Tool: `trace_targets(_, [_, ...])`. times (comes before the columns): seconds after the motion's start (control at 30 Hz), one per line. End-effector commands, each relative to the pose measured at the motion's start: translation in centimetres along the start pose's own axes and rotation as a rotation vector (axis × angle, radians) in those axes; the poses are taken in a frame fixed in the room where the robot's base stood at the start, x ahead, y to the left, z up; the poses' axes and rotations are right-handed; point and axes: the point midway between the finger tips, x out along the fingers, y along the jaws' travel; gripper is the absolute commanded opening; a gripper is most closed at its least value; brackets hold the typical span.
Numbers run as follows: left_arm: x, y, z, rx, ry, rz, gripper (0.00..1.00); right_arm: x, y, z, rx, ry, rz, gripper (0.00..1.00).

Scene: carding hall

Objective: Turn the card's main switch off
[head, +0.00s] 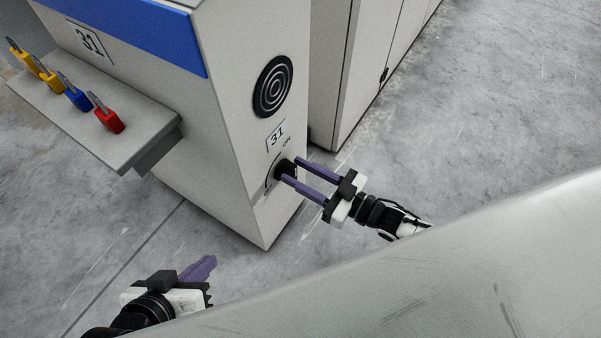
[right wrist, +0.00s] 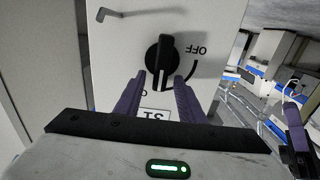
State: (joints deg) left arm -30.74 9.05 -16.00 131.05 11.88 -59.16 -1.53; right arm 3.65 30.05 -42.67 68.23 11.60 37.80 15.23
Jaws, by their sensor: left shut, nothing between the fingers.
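The main switch (head: 278,168) is a black rotary knob on the card's pale end panel (head: 235,135), below a plate marked 31. In the right wrist view, upside down, the knob (right wrist: 160,58) has its handle and pale line towards the 31 plate (right wrist: 156,115) and the partly hidden ON mark; OFF (right wrist: 198,49) is at the side. My right gripper (head: 289,170) is open at the knob. Its fingers (right wrist: 160,85) lie on either side of the handle; I cannot tell whether they touch it. My left gripper (head: 212,263) is shut and empty, low and away from the panel.
A shelf (head: 150,145) at the left of the machine carries several padlocks, including a red one (head: 110,121) and a blue one (head: 77,98). A round black grille (head: 272,87) is above the switch. A grey cabinet (head: 355,60) stands behind. The floor at right is clear.

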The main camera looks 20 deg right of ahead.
Motion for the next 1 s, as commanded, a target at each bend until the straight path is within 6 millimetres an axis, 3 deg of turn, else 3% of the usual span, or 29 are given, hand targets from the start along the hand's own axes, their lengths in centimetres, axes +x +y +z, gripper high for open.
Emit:
trace_targets(0.13, [-0.03,0.01,-0.02,0.001,0.0,0.0,0.0,-0.02,-0.01,0.0,0.0,0.0,0.0,0.36])
trace_targets(0.3, [-0.03,0.0,-0.03,0.001,0.0,0.0,0.0,-0.04,0.0,0.01,0.0,0.0,0.0,0.07])
trace_targets(0.37, [-0.02,0.0,-0.03,0.001,0.001,0.0,0.0,-0.05,-0.01,0.01,0.0,0.0,0.0,0.0])
trace_targets(0.73, [-0.09,-0.02,-0.11,0.002,0.001,-0.002,0.0,-0.08,-0.17,0.01,-0.053,0.0,0.001,0.0])
trace_targets(1.0, [-0.01,-0.2,0.2,0.006,-0.011,-0.009,0.0,-0.08,-0.66,0.06,-0.234,0.0,0.001,0.0])
